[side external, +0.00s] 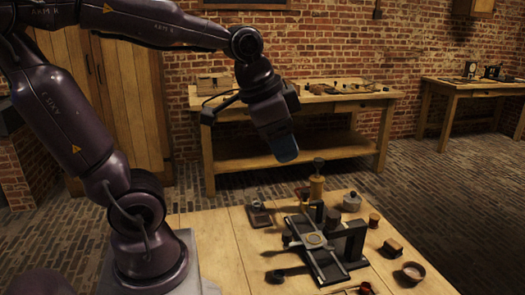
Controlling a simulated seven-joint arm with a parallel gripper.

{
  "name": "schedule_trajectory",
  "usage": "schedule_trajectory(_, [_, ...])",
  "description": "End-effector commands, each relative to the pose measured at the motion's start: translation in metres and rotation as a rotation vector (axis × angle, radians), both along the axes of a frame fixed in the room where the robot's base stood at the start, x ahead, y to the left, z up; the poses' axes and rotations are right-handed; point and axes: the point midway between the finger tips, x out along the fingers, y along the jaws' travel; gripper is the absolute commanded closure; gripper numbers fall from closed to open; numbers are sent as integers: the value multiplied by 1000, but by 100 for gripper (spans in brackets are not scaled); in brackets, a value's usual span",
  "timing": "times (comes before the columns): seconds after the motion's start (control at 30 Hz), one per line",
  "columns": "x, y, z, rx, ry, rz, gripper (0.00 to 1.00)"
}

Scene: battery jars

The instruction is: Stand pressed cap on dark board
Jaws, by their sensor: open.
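My gripper (285,152) hangs in the air above and behind the near wooden table, pointing down. It is open, and nothing shows in it. A dark press-like device (327,262) with a long flat bed stands on the table, below and to the right of my gripper. A round tan disc (314,239) sits on its bed; it may be the pressed cap, but I cannot tell. A small dark board (259,216) lies left of the device with a small fitting on it; I cannot tell if it is the task's board.
A brass cylinder with a dark top (317,187) stands behind the device. A grey lidded pot (352,201), a small brown cylinder (374,220), a brown block (393,247) and a round bowl (413,271) stand to the right. The table's left part (225,245) is clear.

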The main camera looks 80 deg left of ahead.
Motion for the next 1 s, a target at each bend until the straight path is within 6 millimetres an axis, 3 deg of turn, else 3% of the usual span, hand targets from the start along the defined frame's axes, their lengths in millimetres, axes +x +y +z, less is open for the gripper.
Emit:
schedule_trajectory(0.1, [-26, -24, 2, -70, -60, 77, 49])
schedule_trajectory(0.3, [-44, -37, 0, -133, -94, 149, 49])
schedule_trajectory(1.0, [-44, -37, 0, -135, -94, 156, 49])
